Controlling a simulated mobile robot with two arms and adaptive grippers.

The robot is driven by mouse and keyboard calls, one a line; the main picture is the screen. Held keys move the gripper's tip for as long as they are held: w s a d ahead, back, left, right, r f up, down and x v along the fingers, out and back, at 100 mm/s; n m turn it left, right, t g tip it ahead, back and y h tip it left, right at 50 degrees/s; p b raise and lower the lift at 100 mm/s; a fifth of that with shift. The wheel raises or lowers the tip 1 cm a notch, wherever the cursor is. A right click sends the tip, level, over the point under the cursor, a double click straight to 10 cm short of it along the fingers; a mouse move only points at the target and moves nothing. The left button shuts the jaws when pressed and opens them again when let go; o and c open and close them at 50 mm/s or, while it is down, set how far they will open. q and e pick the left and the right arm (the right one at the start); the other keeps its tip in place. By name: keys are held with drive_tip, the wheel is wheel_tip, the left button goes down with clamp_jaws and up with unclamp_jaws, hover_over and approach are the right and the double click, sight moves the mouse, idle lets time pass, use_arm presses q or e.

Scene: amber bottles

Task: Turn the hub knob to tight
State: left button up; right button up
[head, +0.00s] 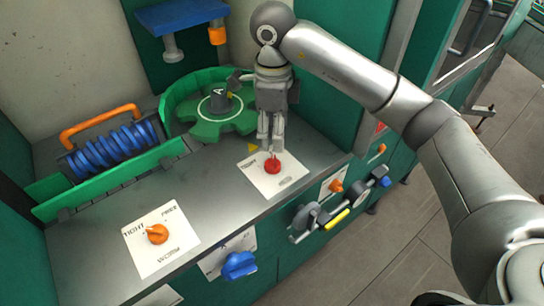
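An orange knob (157,234) sits on a white plate (178,255) on the grey counter's front left part. The plate has printed words, one reading TIGHT at the knob's upper left; the others are hard to read. Which way the knob points is not clear. My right gripper (271,150) comes down from above at a red knob (272,166) on a second white plate, right of the orange knob. Its fingers are close together, with tips just over or touching the red knob; I cannot tell whether they grip it. My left gripper is out of view.
A green gear-shaped wheel (207,128) with a grey hub stands behind the red knob. A blue coil (118,150) with an orange handle lies at the left. Blue (239,265) and orange knobs and a yellow-marked lever (336,221) stick out from the counter's front.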

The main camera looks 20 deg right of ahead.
sight(272, 160)
wheel_tip(272, 160, down, 8)
drive_tip(key=shift+f+p, duration=0.2)
drive_tip(key=shift+p, duration=1.05)
drive_tip(key=shift+a+f, duration=0.1)
drive_tip(key=shift+f, duration=0.65)
drive_tip(key=c, duration=1)
drive_tip(key=shift+f+n+b, duration=0.1)
drive_tip(key=shift+n+b, duration=0.2)
drive_tip(key=shift+b, duration=0.3)
drive_tip(key=shift+c, duration=0.2)
drive_tip(key=n+b, duration=1.1)
drive_tip(key=b, duration=0.3)
drive_tip(key=n+b, duration=0.2)
drive_tip(key=n, duration=0.1)
drive_tip(key=shift+n+b, duration=0.8)
drive_tip(key=shift+n, duration=0.8)
drive_tip(key=shift+r, duration=0.2)
